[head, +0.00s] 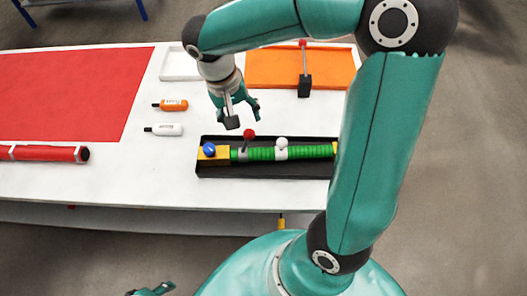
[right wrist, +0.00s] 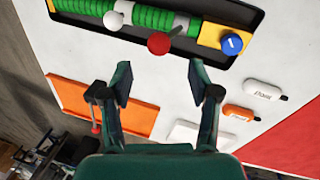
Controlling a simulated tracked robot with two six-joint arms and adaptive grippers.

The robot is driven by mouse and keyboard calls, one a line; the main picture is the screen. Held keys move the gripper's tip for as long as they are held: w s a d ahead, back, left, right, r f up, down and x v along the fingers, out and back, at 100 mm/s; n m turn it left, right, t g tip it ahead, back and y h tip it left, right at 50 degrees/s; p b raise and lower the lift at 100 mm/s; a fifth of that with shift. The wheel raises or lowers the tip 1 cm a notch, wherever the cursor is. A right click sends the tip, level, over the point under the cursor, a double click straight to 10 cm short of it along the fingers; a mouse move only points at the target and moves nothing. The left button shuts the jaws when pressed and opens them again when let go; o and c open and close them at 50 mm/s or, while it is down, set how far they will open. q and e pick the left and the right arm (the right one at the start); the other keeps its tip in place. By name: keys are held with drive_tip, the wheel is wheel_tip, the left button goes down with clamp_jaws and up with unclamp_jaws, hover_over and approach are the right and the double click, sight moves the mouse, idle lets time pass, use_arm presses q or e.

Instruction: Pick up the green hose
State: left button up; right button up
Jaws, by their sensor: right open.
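The green ribbed hose (head: 262,154) lies in a black tray (head: 265,173) between yellow end pieces. It also shows at the top of the right wrist view (right wrist: 152,18). A red ball knob on a stem (head: 249,134) and a white ball knob (head: 282,143) stand over the hose; a blue knob marked 1 (head: 209,149) sits on the left yellow block. My right gripper (head: 243,114) is open and empty, above the table just behind the tray; its fingers also show in the right wrist view (right wrist: 159,84), apart from the hose. My left gripper (head: 155,290) shows partly at the bottom edge.
A red mat (head: 65,90) covers the table's left, with a red cylinder (head: 45,153) at its front. Small orange (head: 172,105) and white (head: 167,129) labelled items lie left of the tray. Behind are a white tray (head: 178,66) and an orange panel with a lever (head: 270,70).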

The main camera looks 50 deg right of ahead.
sight(247, 131)
drive_tip(key=shift+f, duration=0.55)
drive_tip(key=f, duration=0.2)
drive_tip(key=s+f+p, duration=0.1)
drive_tip(key=f, duration=0.1)
drive_tip(key=shift+d, duration=0.35)
drive_tip(key=shift+f, duration=0.45)
clamp_jaws()
drive_tip(key=shift+w, duration=0.1)
